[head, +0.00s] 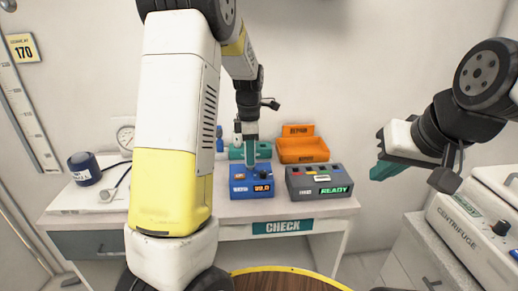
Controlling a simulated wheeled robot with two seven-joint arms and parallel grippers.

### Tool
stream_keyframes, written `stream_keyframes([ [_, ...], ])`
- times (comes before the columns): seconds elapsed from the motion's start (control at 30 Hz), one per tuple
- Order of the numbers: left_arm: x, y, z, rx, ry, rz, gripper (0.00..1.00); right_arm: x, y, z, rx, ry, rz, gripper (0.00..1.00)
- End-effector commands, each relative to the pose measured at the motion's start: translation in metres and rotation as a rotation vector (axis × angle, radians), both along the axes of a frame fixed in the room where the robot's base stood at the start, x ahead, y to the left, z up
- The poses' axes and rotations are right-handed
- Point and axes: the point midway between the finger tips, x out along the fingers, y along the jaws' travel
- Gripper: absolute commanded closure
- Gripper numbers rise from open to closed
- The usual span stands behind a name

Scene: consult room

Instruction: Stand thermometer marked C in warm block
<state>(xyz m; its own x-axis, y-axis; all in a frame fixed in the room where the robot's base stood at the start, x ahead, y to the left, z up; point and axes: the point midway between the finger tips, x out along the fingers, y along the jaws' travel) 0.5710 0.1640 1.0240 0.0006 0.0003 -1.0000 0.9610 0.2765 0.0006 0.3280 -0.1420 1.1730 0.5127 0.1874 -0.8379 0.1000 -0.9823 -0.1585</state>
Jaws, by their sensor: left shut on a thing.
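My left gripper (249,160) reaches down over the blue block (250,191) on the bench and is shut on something. The held thing is too small and too hidden by the fingers to make out, and I cannot read a letter C. The blue block has a dark knob and a lit orange number display. Beside it on the right stands a grey block (320,182) with small coloured patches and a green READY display. I cannot tell from labels which is the warm block. My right gripper (376,155) hangs empty right of the bench, its teal fingers apart.
A dark blue cylinder (83,168) and a round gauge (126,137) are at the left. A centrifuge (470,225) is at the right. A round wooden top (285,280) is in front.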

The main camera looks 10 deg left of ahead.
Motion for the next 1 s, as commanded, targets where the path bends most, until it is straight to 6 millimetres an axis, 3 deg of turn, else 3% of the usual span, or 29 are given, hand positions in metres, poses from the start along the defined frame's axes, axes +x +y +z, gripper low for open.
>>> stream_keyframes([
  [0.13, 0.000, 0.000, 0.000, 0.000, 0.000, 0.000, 1.00, 0.000, 0.000, 0.000, 0.000, 0.000, 0.000, 1.00],
  [0.17, 0.000, 0.000, 0.000, 0.000, 0.000, 0.000, 0.72, 0.000, 0.000, 0.000, 0.000, 0.000, 0.000, 1.00],
  [0.27, 0.000, 0.000, 0.000, 0.000, 0.000, 0.000, 0.53, 0.000, 0.000, 0.000, 0.000, 0.000, 0.000, 1.00],
  [0.63, 0.000, 0.000, 0.005, -0.001, -0.001, 0.000, 0.53, 0.000, 0.000, 0.000, 0.000, 0.000, 0.000, 1.00],
  [1.0, 0.001, 0.000, 0.062, 0.000, -0.002, -0.001, 0.53, 0.000, 0.000, 0.000, 0.000, 0.000, 0.000, 1.00],
])
